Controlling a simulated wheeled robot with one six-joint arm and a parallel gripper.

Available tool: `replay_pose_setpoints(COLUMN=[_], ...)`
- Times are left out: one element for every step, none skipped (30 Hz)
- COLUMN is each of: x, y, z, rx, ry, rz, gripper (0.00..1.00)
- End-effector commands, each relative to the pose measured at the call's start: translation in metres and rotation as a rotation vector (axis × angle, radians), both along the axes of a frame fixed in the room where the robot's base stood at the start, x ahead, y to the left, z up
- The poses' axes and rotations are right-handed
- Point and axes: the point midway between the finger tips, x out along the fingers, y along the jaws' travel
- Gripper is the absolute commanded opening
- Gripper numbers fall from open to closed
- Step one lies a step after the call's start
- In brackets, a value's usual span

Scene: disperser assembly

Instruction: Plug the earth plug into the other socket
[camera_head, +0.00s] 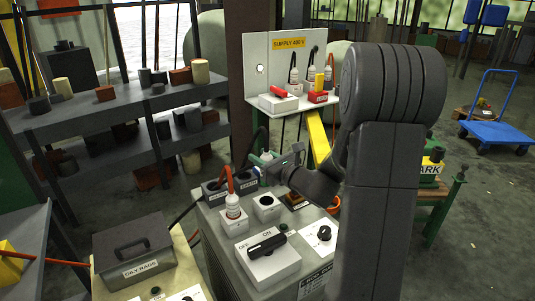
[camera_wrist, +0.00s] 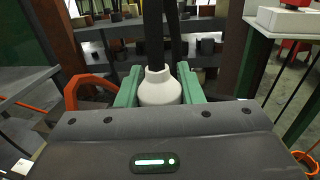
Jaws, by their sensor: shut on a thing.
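My gripper (camera_head: 269,158) is shut on a white plug (camera_wrist: 160,88) with a black cable, which appears to be the earth plug; I can read no label on it. The green jaws (camera_wrist: 127,87) press on both sides of it in the wrist view, and its lower end is hidden. In the head view the gripper is above the back of the grey cabinet. A dark socket box (camera_head: 247,186), its label seemingly reading EARTH, is below and left of it. Another dark socket box (camera_head: 213,192) stands beside that. A white socket box (camera_head: 267,208) in front looks empty.
A white plug with a red cable (camera_head: 233,207) stands in the front left socket box. A black switch (camera_head: 268,243) and a dial (camera_head: 324,234) are on the cabinet. The SUPPLY 400 V panel (camera_head: 287,45) with its shelf stands behind. An OILY RAGS box (camera_head: 133,249) is at left.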

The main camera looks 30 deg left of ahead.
Motion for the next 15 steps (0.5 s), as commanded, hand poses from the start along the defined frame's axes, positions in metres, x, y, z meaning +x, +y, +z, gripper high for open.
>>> replay_pose_setpoints(x=[0.000,0.001,0.001,0.001,0.001,0.001,0.001,0.001,0.001,0.001,0.001,0.001,0.001,0.001,0.001], y=[0.000,0.000,0.000,0.000,0.000,0.000,0.000,0.000,0.000,0.000,0.000,0.000,0.000,0.000,0.000], z=[0.000,0.000,0.000,0.000,0.000,0.000,0.000,0.000,0.000,-0.001,-0.003,-0.005,-0.007,-0.010,-0.013], rx=[0.001,0.001,0.001,0.001,0.001,0.001,0.001,0.001,0.001,0.001,0.001,0.001,0.001,0.001,0.001], ry=[0.000,0.000,0.000,0.000,0.000,-0.001,-0.001,-0.001,-0.002,-0.002,-0.001,-0.001,-0.001,-0.001,-0.001], rz=[0.000,-0.001,-0.001,-0.001,-0.001,-0.001,-0.001,-0.001,-0.001,-0.001,-0.001,-0.001,-0.001,-0.001,-0.001], gripper=[0.05,0.05,0.05,0.05,0.05,0.05,0.05,0.05,0.05,0.05,0.05,0.05,0.05,0.05,0.05])
